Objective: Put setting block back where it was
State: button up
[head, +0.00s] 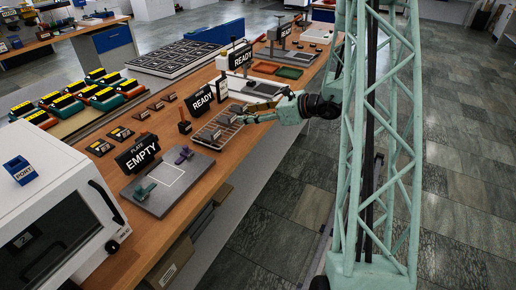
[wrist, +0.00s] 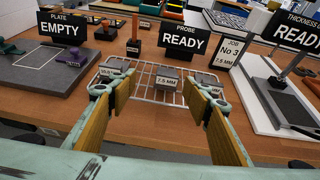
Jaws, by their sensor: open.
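A grey setting block (wrist: 167,81) with a 7.5 MM label sits in a wire rack (wrist: 146,97) on the wooden bench. Other grey blocks stand at the rack's left (wrist: 117,72) and right (wrist: 207,79); their labels are too small to read surely. My gripper (wrist: 155,92) is open and empty, its two tan-padded fingers spread wide on either side of the middle block, which appears ahead of them. No contact shows. In the head view my gripper (head: 250,112) is at the rack (head: 213,133), reaching in from the right; the arm partly hides the area.
A grey plate (wrist: 45,68) marked EMPTY lies left. A PROBE READY sign (wrist: 184,38) and a JOB No 3, 7.5 MM card (wrist: 229,52) stand behind the rack. A thickness gauge (wrist: 287,100) stands right. Bare bench lies in front of the rack.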

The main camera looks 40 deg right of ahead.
jog(key=s+a+r+n+g+y, duration=0.1)
jog(key=s+a+r+n+g, duration=0.1)
jog(key=s+a+r+n, duration=0.5)
jog(key=s+a+r+n+g+y, duration=0.1)
jog(key=s+a+r+g, duration=0.2)
jog(key=a, duration=0.8)
jog(key=s+a+r+n+g+y, duration=0.15)
jog(key=s+a+r+n, duration=0.25)
jog(key=a+r, duration=0.4)
jog(key=s+a+r+n+g+h, duration=0.35)
jog(key=s+a+n, duration=0.45)
jog(key=s, duration=0.5)
jog(key=s+d+r+n+h, duration=0.1)
jog(key=s+n+h, duration=0.1)
jog(key=s, duration=0.5)
jog(key=s+d+r+n+t+h, duration=0.1)
jog(key=s+r+n+h, duration=0.1)
jog(key=s+n, duration=0.2)
jog(key=s+d+r+n+t+h, duration=0.1)
jog(key=s+n, duration=0.3)
jog(key=s, duration=0.7)
jog(key=shift+d+r+h, duration=0.6)
jog(key=shift+r+h, duration=0.05)
jog(key=shift+h, duration=0.05)
